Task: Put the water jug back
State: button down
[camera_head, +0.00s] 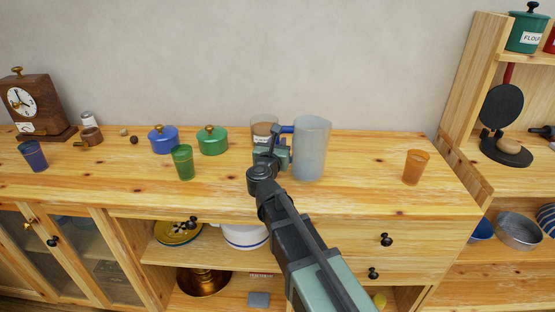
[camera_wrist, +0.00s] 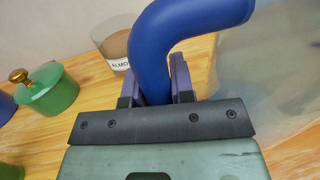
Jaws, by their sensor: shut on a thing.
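The water jug (camera_head: 311,150) is a clear, slightly frosted jug with a blue handle. It stands upright on or just above the wooden sideboard top; I cannot tell whether its base touches. My gripper (camera_head: 277,148) is at the jug's left side, shut on the blue handle. In the wrist view the curved blue handle (camera_wrist: 190,32) passes between the fingers (camera_wrist: 160,85), and the jug's clear body (camera_wrist: 270,70) fills the right side.
A jar labelled ALMO (camera_wrist: 118,45) stands close behind my gripper. Green (camera_head: 212,140) and blue (camera_head: 163,139) lidded pots and a green cup (camera_head: 183,162) stand left. An orange cup (camera_head: 415,167) stands right, with clear sideboard top (camera_head: 365,160) between it and the jug.

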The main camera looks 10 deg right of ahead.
notch_tip(320, 180, down, 2)
jog(key=shift+f+b, duration=0.15)
jog(key=shift+b, duration=0.2)
jog(key=shift+r+p, duration=0.3)
jog(key=shift+f, duration=0.2)
jog(key=c, duration=1)
grip_release()
jog(key=shift+r, duration=0.3)
jog(key=v, duration=1.2)
